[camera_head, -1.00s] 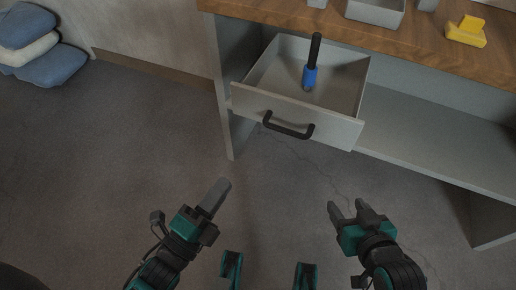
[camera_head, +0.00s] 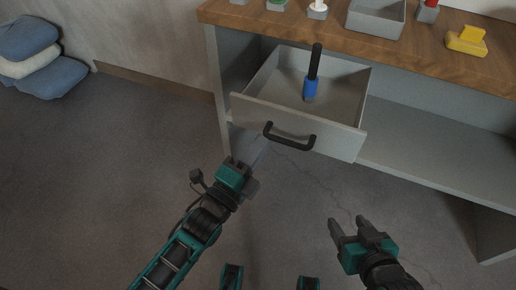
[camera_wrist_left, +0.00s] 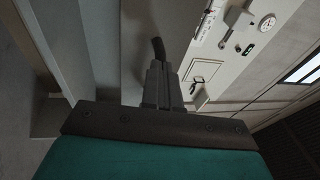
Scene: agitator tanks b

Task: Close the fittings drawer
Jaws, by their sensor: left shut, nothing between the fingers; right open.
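The fittings drawer (camera_head: 294,128) is pulled out of the bench, its grey front facing me with a black bar handle (camera_head: 289,138). My right gripper (camera_head: 350,224) is open and empty, lower right, away from the drawer.
The wooden bench top (camera_head: 290,22) holds a grey tray (camera_head: 376,18), a yellow block (camera_head: 467,41) and small fittings along the back. An open shelf (camera_head: 440,140) lies right of the drawer. Folded cushions (camera_head: 40,55) lie far left. The floor in front is clear.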

